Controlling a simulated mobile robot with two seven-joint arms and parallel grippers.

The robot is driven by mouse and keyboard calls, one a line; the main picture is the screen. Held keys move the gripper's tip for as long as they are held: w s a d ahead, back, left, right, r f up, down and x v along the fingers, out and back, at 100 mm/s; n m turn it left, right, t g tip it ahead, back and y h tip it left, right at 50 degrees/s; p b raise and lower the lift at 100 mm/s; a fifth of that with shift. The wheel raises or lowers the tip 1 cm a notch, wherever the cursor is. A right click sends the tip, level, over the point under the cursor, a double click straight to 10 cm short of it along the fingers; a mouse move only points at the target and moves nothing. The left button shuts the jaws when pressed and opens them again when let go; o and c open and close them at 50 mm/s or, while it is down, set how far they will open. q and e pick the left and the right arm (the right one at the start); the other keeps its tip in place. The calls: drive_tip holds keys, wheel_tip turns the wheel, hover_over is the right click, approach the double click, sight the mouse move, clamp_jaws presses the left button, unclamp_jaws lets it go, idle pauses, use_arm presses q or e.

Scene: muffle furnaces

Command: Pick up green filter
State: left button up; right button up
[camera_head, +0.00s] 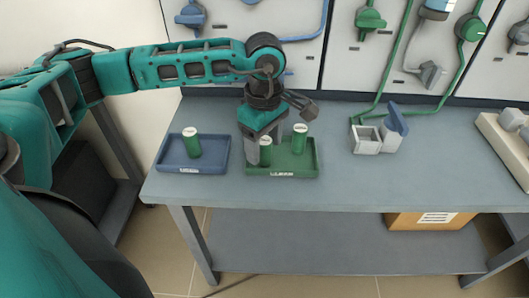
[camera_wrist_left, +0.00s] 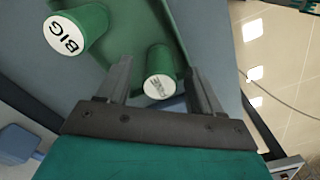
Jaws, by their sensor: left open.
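My left gripper (camera_head: 264,146) points down over the green tray (camera_head: 298,170) on the bench. Its jaws are open, with a green cylinder (camera_head: 265,157) between or just beyond the fingers. In the left wrist view this cylinder (camera_wrist_left: 159,71) has a white top with lettering I cannot read surely, and the gripper (camera_wrist_left: 157,72) has one finger on each side of it. I cannot tell whether the fingers touch it. A second green cylinder (camera_head: 299,141) stands in the same tray; the wrist view shows a larger one marked BIG (camera_wrist_left: 75,33). My right gripper is not in view.
A pale block (camera_head: 507,145) is at the far right. The bench front middle is clear.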

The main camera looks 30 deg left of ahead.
use_arm(q)
drive_tip(key=c, duration=1.1)
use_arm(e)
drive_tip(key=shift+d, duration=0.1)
use_arm(q)
drive_tip(key=shift+r, duration=0.15)
drive_tip(key=shift+c, duration=0.2)
